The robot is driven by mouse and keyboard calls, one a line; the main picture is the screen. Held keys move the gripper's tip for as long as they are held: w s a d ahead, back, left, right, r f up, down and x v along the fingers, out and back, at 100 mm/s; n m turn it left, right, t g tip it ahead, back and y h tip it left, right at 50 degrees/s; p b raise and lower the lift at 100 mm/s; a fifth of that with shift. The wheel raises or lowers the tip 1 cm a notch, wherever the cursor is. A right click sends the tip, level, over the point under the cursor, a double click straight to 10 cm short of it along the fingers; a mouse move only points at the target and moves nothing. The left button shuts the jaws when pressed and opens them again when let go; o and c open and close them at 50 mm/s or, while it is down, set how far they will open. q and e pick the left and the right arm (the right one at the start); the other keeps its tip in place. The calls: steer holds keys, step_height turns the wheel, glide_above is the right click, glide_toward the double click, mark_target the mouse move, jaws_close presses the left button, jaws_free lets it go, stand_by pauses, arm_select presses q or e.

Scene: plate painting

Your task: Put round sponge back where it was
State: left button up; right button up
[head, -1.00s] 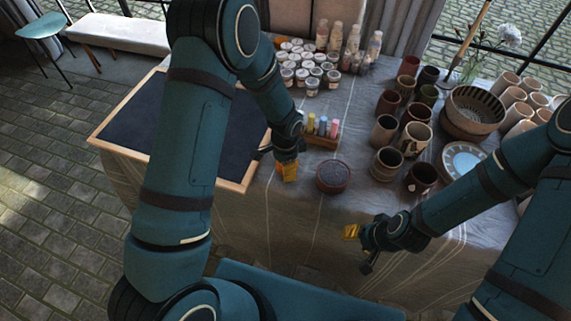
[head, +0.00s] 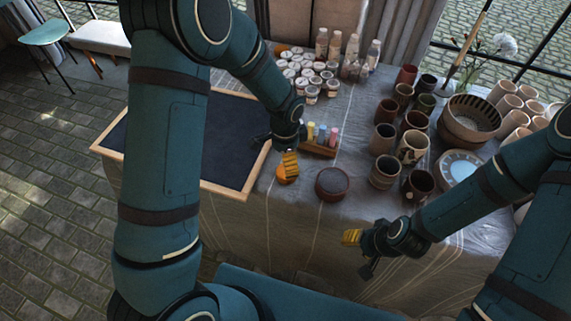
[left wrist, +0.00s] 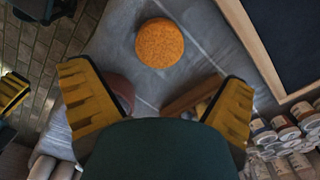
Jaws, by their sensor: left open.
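The round orange sponge (head: 285,176) lies flat on the cloth-covered table, left of a small dark round bowl (head: 332,184) and close to the framed board's corner. In the left wrist view the whole sponge (left wrist: 160,42) shows, apart from the fingers. My left gripper (head: 290,160) is open and empty, just above and beside the sponge. Its two yellow fingers (left wrist: 157,105) are spread wide in the left wrist view. My right gripper (head: 352,237) hangs at the table's front edge, away from the sponge; its finger opening is unclear.
The dark wood-framed board (head: 225,145) lies on the left, partly hidden by my left arm. A wooden holder (head: 318,149) with coloured bottles stands behind the bowl. Several cups (head: 412,148) and a blue-and-white plate (head: 460,167) are on the right. Paint jars (head: 310,75) stand at the back.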

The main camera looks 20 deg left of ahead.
arm_select(q)
steer(key=s+d+f+n+h, duration=0.1)
steer(key=s, duration=0.1)
steer(key=s+d+f+n, duration=0.1)
steer(key=s+n, duration=0.1)
steer(key=s+d+f+n+h, duration=0.1)
steer(key=s, duration=0.2)
steer(key=shift+f+n+h, duration=0.3)
steer(key=shift+f+n, duration=0.05)
steer(key=shift+n, duration=0.05)
steer(key=s+d+f+n+t+h, duration=0.1)
steer(key=s+f+n, duration=0.3)
steer(key=s+n, duration=0.4)
steer(key=shift+s+d+f+n+t, duration=0.15)
steer(key=shift+s+d+n+t, duration=0.2)
steer(key=shift+d, duration=0.1)
steer(key=shift+a, duration=0.1)
